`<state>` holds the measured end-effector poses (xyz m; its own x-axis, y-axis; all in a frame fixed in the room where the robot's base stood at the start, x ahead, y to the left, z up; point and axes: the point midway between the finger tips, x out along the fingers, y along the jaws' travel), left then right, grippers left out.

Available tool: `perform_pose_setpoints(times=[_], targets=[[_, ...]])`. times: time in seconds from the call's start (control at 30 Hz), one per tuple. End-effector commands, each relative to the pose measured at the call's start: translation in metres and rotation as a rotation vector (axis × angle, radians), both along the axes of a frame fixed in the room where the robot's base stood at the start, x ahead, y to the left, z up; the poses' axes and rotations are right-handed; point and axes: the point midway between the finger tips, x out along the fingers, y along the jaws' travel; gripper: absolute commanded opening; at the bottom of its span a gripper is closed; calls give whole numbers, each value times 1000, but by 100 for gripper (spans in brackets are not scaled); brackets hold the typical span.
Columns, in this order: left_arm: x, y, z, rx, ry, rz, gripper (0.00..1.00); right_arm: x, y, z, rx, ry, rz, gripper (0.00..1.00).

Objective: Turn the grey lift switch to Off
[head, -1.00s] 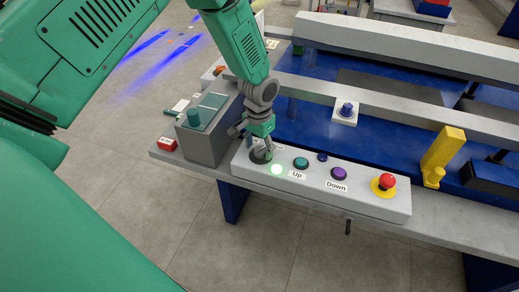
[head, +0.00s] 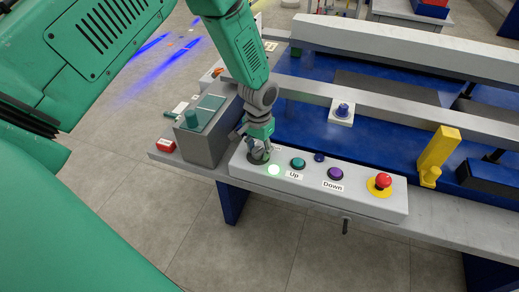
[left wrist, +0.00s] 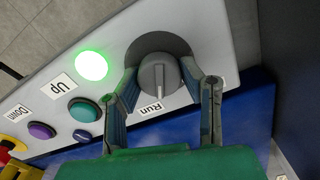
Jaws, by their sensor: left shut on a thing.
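The grey lift switch (left wrist: 158,74) is a round knob with a raised ridge at the left end of the control panel (head: 340,198). In the left wrist view its ridge points toward the "Run" label (left wrist: 151,109). My left gripper (head: 259,150) comes down on the switch from above, its two fingers on either side of the knob and shut on it. In the head view the fingers hide most of the switch. A green lamp (head: 274,170) beside it is lit. The "Off" label cannot be seen. My right gripper is not in view.
The panel also holds a teal Up button (head: 298,163), a purple Down button (head: 335,173) and a red emergency button (head: 383,180). A grey box (head: 209,133) stands close left of my gripper. A yellow bracket (head: 437,153) stands to the right.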

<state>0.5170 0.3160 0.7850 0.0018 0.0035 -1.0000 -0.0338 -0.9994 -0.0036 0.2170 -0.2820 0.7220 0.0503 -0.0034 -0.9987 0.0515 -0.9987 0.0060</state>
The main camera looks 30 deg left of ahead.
Motion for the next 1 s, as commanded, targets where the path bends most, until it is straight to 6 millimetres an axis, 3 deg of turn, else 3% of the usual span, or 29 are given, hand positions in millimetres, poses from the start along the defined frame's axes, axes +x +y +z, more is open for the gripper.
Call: perform_pose_setpoints(times=[1.0], targets=[[-5, -2, -3, 0, 9, 837, 5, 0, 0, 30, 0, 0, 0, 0]])
